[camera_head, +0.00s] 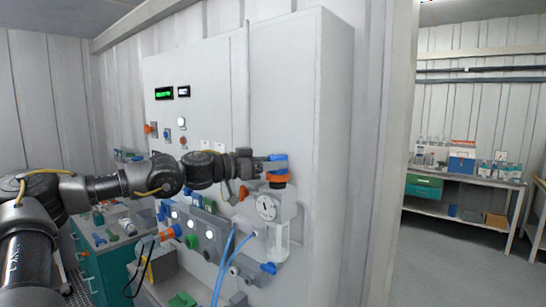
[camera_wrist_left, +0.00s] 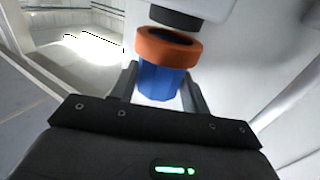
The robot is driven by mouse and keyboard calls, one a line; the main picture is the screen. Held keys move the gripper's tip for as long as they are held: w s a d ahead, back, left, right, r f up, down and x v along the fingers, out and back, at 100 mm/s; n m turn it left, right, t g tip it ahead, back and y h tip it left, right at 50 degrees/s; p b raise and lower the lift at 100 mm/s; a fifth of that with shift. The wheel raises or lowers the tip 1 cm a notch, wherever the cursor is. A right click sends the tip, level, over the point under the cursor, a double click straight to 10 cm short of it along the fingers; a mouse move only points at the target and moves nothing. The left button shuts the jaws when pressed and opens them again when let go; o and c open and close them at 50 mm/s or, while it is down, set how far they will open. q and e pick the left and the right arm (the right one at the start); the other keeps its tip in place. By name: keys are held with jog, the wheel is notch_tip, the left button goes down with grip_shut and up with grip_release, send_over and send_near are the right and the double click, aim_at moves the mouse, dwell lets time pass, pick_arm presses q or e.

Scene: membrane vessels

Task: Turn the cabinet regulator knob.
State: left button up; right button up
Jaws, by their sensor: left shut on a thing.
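The regulator knob (camera_head: 278,157) is a blue cap with an orange ring (camera_head: 278,178) below it, on top of the regulator on the cabinet front. My left gripper (camera_head: 272,162) reaches it from the left and is shut on the blue part. In the left wrist view the blue knob (camera_wrist_left: 161,82) sits between the two fingers of my left gripper (camera_wrist_left: 160,88), with the orange ring (camera_wrist_left: 168,46) beyond the fingertips. The regulator's white-faced gauge (camera_head: 267,207) and clear bowl (camera_head: 275,241) are below. My right gripper is not in view.
The pale cabinet (camera_head: 295,95) stands upright, with small lit displays at upper left. Blue hoses (camera_head: 222,262) and several fittings crowd the area below my left arm. A bench (camera_head: 465,176) with boxes stands far right, with open floor before it.

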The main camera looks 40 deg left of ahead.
pick_arm(q)
jog(key=m+h, duration=0.1)
jog(key=m+g+h+p, duration=0.1)
jog(key=shift+w+a+g+h, duration=0.1)
jog(key=shift+a+g+h, duration=0.1)
jog(key=shift+g+h, duration=0.15)
jog(key=shift+m+g+h, duration=0.75)
jog(key=shift+m+h, duration=0.05)
jog(key=shift+h, duration=0.15)
jog(key=o, duration=1)
jog(key=shift+a, duration=0.15)
jog(key=b+v, duration=0.5)
jog(key=v, duration=0.5)
jog(key=shift+s+a, duration=0.25)
